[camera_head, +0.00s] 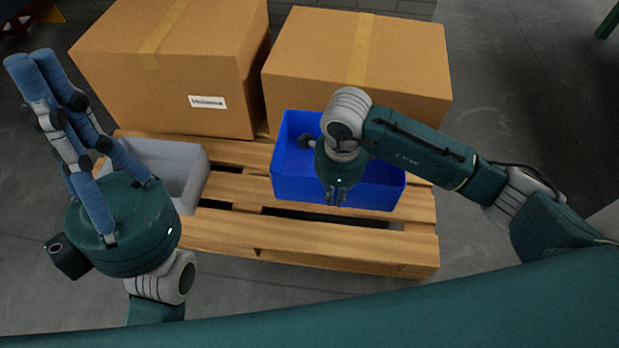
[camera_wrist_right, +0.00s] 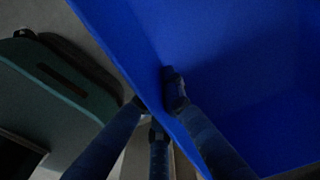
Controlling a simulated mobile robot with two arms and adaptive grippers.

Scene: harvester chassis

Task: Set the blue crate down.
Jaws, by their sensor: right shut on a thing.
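The blue crate (camera_head: 375,197) is open-topped and appears roughly level over the right part of the wooden pallet (camera_head: 330,245). I cannot tell whether its base touches the slats. My right gripper (camera_head: 335,197) is shut on the crate's near wall. The right wrist view shows the fingers (camera_wrist_right: 165,110) on both sides of the blue wall (camera_wrist_right: 130,50). Part of the crate's inside is hidden by my right arm. My left gripper (camera_head: 32,62) is raised at the left, with extended fingers pointing up and nothing visible between them.
Two large cardboard boxes, one at left (camera_head: 170,75) and one at right (camera_head: 400,60), stand behind the crate. A grey bin (camera_head: 195,180) sits at the pallet's left, partly behind my left gripper. Slats between the bin and crate are bare.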

